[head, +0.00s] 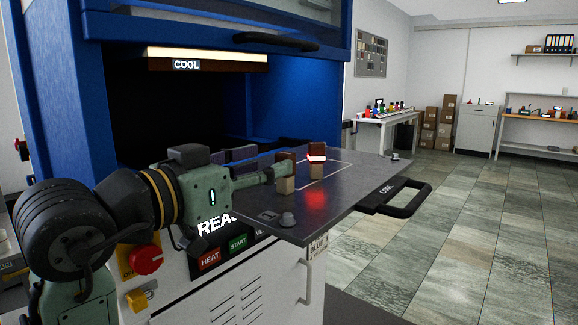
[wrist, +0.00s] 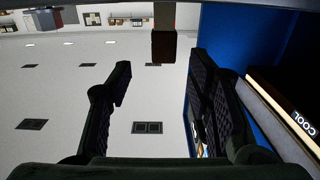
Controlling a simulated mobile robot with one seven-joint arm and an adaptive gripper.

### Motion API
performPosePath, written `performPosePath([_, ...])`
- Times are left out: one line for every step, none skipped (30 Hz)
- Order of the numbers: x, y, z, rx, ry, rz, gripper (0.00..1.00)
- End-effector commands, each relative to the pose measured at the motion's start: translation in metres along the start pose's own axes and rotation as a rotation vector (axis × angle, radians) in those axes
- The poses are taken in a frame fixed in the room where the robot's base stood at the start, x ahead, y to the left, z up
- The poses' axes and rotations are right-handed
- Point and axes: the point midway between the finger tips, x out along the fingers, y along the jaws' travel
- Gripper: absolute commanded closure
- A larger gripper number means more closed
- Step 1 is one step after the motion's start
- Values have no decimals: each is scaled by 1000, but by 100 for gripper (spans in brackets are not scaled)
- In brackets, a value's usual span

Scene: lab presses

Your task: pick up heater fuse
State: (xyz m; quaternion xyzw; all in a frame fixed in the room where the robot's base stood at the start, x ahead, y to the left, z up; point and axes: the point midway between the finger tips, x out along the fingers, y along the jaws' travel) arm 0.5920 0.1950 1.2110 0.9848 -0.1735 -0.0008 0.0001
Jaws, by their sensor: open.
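Two small upright blocks stand on the dark metal platen (head: 345,195). The right block (head: 316,171) is tan below and dark red-brown on top, with a glowing red band between. The left block (head: 285,186) is tan below and dark brown above, its middle hidden by my gripper (head: 284,170). I cannot tell for sure which is the heater fuse. In the wrist view, which is upside down, my gripper (wrist: 164,82) is open and empty. A tan and dark brown block (wrist: 163,46) is beyond the fingertips, roughly in line with the gap.
The platen has a black handle (head: 400,196) and round knobs at its corners. The blue press (head: 60,90) rises behind and left, with a lit COOL sign (head: 187,65). A red knob (head: 146,260) and buttons are below my arm. Open tiled floor lies right.

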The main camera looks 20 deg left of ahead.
Motion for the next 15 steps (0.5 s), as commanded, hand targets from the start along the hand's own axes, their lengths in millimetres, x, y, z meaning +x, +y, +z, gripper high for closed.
performPosePath([4,0,0,0,0,0,53])
performPosePath([5,0,0,0,-1,0,53])
performPosePath([8,0,-1,0,-1,1,53])
performPosePath([11,-1,-1,0,0,1,53])
performPosePath([14,-1,-2,0,0,1,53])
performPosePath([20,-2,-3,0,-1,1,53])
performPosePath([25,-3,-3,-1,-2,1,53])
performPosePath([30,-3,-4,-1,-1,2,53])
performPosePath([36,-4,-3,-2,-2,1,53])
performPosePath([40,-5,-2,-1,-1,1,53])
performPosePath([45,-4,-2,-1,0,2,53])
performPosePath([49,-4,-2,-1,0,1,53])
performPosePath([52,-4,-1,0,0,1,53])
performPosePath([54,-4,-1,0,0,0,53])
performPosePath([56,-4,0,0,1,0,53])
